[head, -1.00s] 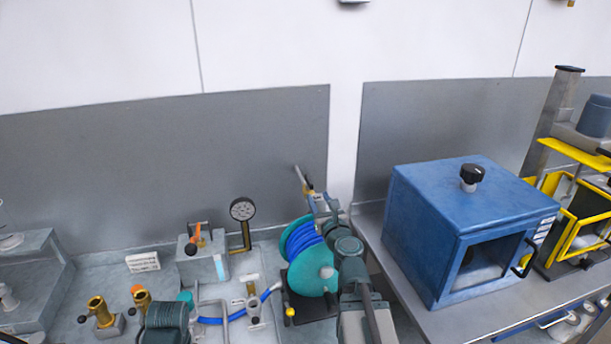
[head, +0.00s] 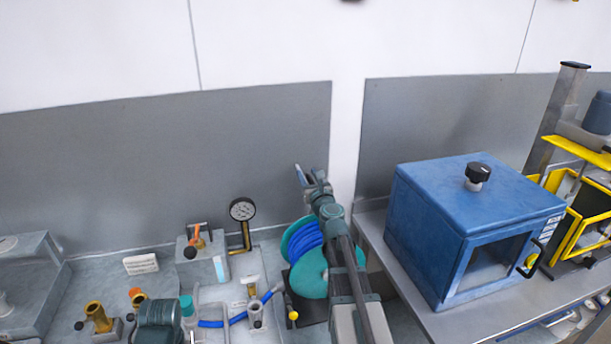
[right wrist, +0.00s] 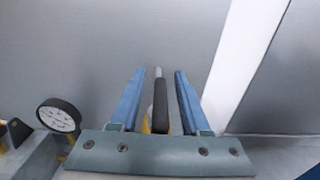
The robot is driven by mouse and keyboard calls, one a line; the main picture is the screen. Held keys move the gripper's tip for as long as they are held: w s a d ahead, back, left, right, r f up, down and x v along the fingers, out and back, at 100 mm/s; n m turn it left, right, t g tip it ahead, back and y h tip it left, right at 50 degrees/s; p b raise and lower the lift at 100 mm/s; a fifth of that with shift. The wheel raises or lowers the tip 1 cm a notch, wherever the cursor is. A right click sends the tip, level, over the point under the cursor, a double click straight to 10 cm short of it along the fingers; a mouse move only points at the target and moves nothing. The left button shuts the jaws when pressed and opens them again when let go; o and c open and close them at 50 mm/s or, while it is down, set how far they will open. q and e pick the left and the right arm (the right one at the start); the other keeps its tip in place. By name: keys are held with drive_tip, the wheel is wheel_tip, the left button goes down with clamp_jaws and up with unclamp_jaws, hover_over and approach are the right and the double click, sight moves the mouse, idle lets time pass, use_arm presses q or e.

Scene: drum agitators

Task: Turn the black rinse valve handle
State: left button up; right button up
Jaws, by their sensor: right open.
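In the right wrist view a black rinse valve handle (right wrist: 160,106) stands upright between the two blue fingers of my right gripper (right wrist: 157,85). A pale metal tip shows at its top and a bit of brass behind it. In the head view my right gripper (head: 301,175) is up against the grey wall panel, above the blue hose reel, and hides most of the valve. My left gripper is not in view.
A blue hose reel (head: 308,270) sits below my right arm. A pressure gauge (head: 242,210) stands to its left, also seen in the right wrist view (right wrist: 59,117). A blue cabinet (head: 470,220) stands on the bench at right. Brass fittings (head: 97,316) lie at left.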

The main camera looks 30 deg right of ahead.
clamp_jaws()
idle(0.5)
drive_tip(key=m+g+h, duration=0.2)
drive_tip(key=h, duration=0.1)
drive_tip(key=d+m+g+h, duration=0.1)
drive_tip(key=m+h, duration=0.2)
drive_tip(key=h, duration=0.1)
drive_tip(key=shift+s+g, duration=0.2)
drive_tip(key=shift+g, duration=0.2)
drive_tip(key=shift+s+d+m+g+h, duration=0.2)
drive_tip(key=shift+s+m+g+h, duration=0.6)
drive_tip(key=shift+m+g, duration=1.75)
drive_tip(key=shift+s+d+m+g+h, duration=0.25)
drive_tip(key=shift+m+g+h, duration=1.25)
drive_tip(key=shift+g, duration=1.8)
drive_tip(key=shift+s+d+m+g+h, duration=0.15)
drive_tip(key=shift+s+m+g+h, duration=0.5)
drive_tip(key=shift+m+g, duration=2)
drive_tip(key=shift+g, duration=0.5)
